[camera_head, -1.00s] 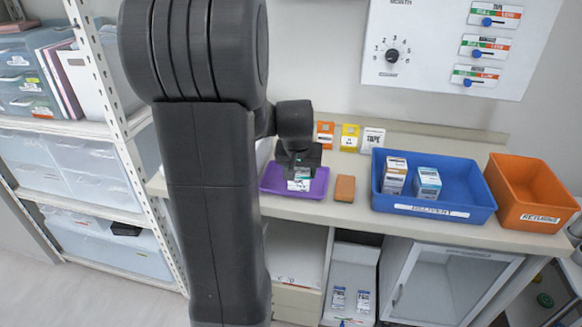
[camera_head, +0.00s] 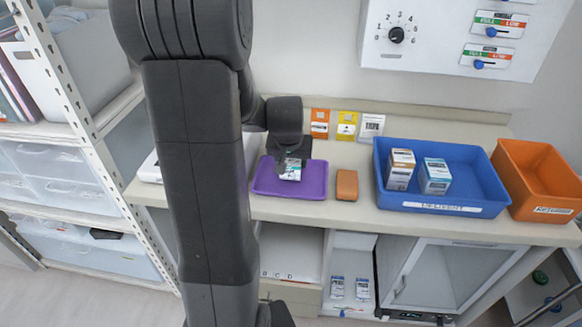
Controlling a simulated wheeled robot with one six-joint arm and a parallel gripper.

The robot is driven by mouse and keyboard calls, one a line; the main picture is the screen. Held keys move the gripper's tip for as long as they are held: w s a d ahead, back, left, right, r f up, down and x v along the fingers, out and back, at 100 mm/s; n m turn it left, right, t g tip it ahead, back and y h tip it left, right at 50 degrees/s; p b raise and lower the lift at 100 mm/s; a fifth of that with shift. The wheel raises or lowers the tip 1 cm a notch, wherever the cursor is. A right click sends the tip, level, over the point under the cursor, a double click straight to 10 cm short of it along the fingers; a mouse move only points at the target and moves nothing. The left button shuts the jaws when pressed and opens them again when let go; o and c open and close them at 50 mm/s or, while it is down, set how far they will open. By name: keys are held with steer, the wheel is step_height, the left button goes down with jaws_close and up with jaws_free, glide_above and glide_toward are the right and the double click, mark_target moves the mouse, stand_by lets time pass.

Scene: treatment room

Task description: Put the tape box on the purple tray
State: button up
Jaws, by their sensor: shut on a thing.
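The purple tray (camera_head: 315,181) lies on the counter, just right of my arm. My gripper (camera_head: 290,158) points down over the tray's middle, shut on a small white and green box (camera_head: 291,173), which I take to be the tape box. Its label is too small to read, and the gripper hides its upper part. The box shows against the tray floor; I cannot tell whether it touches it. My arm covers the area left of the tray.
A brown block (camera_head: 347,185) lies close right of the tray. A blue bin (camera_head: 440,202) holds two small boxes; an orange bin (camera_head: 540,190) stands beyond it. Orange, yellow and white cards (camera_head: 370,128) stand behind. A shelf rack (camera_head: 75,105) is at the left.

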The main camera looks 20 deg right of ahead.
mark_target(291, 169)
steer(key=shift+f, duration=1.4)
steer(key=shift+f, duration=0.25)
steer(key=o, duration=1)
steer(key=shift+r, duration=0.1)
steer(key=shift+r, duration=0.5)
steer(key=v, duration=1.1)
steer(key=shift+s+a+r, duration=0.1)
steer(key=shift+s+a, duration=0.05)
